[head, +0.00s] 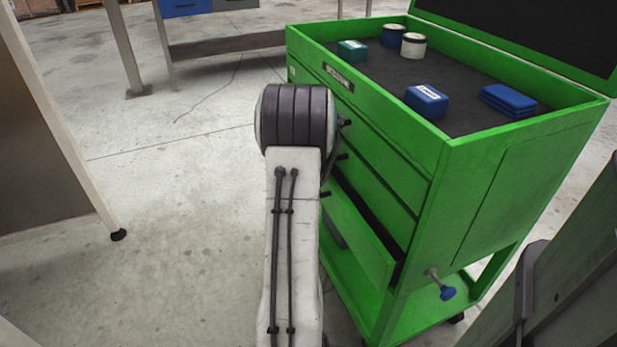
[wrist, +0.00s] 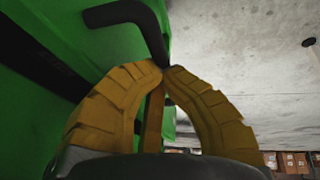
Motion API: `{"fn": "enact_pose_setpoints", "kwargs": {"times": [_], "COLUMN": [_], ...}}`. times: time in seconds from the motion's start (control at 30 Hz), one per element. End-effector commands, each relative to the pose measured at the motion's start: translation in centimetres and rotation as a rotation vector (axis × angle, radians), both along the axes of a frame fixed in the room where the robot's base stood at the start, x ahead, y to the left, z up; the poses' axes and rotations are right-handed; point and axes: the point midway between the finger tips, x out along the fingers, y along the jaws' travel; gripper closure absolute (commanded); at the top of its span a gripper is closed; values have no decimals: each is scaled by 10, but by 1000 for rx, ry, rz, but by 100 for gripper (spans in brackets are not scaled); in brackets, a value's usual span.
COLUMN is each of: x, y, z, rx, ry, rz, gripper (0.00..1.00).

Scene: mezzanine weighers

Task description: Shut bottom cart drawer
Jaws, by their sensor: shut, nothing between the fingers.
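The green cart (head: 485,205) stands right of centre in the head view. Its bottom drawer (head: 362,240) is partly pulled out, with a dark gap showing above its front. The drawers above look flush. My arm covers part of the drawer fronts, and my gripper is hidden in the head view. In the wrist view my gripper (wrist: 164,66) has its yellow fingers together at the tips, with nothing between them. A black bar handle (wrist: 135,18) on a green front (wrist: 60,22) is right at the fingertips; I cannot tell whether they touch it.
A blue box (head: 427,101), blue flat cases (head: 507,100), a green box (head: 352,51) and two tins lie on the cart's top. A bench leg (head: 118,234) stands at left. The floor between is clear.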

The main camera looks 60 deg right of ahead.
Motion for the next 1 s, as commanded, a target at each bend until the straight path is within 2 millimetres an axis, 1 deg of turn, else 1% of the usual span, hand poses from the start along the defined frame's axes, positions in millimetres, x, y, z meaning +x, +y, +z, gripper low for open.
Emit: {"fn": "enact_pose_setpoints", "kwargs": {"times": [0.03, 0.07, 0.6, 0.87, 1.0], "x": [-2, -2, -1, 0, -2], "y": [5, 5, 2, 2, 4], "z": [-9, -9, -4, -2, 7], "rx": [22, 22, 10, 6, 3], "ry": [10, 10, 5, 3, 1], "rz": [-1, -1, 0, 0, 0], "gripper": [100, 100, 53, 53, 53]}}
